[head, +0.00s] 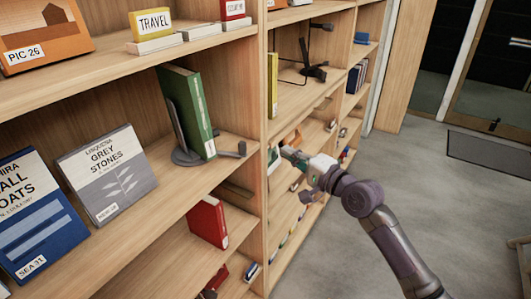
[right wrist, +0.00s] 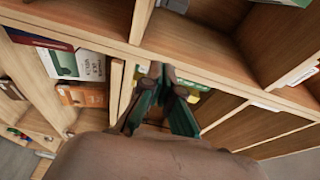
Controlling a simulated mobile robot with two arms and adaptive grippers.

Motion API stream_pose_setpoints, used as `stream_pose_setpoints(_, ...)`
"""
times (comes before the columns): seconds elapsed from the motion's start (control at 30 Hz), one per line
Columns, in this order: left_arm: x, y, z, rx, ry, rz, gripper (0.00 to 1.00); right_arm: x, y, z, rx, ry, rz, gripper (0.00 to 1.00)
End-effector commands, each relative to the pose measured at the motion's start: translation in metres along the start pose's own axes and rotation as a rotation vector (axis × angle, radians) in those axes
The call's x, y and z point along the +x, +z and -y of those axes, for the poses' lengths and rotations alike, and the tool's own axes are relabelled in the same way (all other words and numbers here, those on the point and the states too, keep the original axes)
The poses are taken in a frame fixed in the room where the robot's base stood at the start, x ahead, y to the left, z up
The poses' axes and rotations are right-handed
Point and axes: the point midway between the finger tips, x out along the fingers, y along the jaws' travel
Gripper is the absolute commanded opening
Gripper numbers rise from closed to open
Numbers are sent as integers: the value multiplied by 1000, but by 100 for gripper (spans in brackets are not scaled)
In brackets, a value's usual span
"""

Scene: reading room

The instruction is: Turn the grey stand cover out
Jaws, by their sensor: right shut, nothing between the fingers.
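The grey stand (head: 184,157) is on the middle shelf, with a round base, an upright back plate and a short lever sticking out to the right near the shelf's front edge. A green book (head: 191,102) stands on it, turned so that its spine and edge show more than its front. My right gripper (head: 285,151) is shut and empty, to the right of the stand and apart from it, in front of the neighbouring bookcase section. Its closed fingers also show in the right wrist view (right wrist: 163,98). My left gripper is not in view.
Left of the stand on the same shelf are a grey book (head: 107,172) and a blue book (head: 35,225). A vertical divider (head: 262,100) separates the sections. A black stand (head: 314,72) is at the upper right. A red book (head: 208,221) is below. Open floor lies right.

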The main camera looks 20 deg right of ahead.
Motion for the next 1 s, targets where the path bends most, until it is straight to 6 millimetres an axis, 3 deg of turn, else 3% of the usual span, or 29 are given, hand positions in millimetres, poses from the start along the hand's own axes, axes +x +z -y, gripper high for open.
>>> stream_pose_setpoints(0.17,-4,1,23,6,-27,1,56,11,-3,4,48,-2,9,0)
stream_pose_setpoints(0.33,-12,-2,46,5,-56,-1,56,42,-2,6,46,-2,9,0)
stream_pose_setpoints(0.47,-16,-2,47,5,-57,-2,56,68,-2,5,45,-1,8,0)
stream_pose_setpoints(0.67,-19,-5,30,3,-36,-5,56,102,-1,4,42,0,9,0)
stream_pose_setpoints(0.8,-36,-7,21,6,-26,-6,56,93,19,6,44,1,10,0)
stream_pose_setpoints(1.0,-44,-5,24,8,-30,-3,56,87,34,5,42,0,8,0)
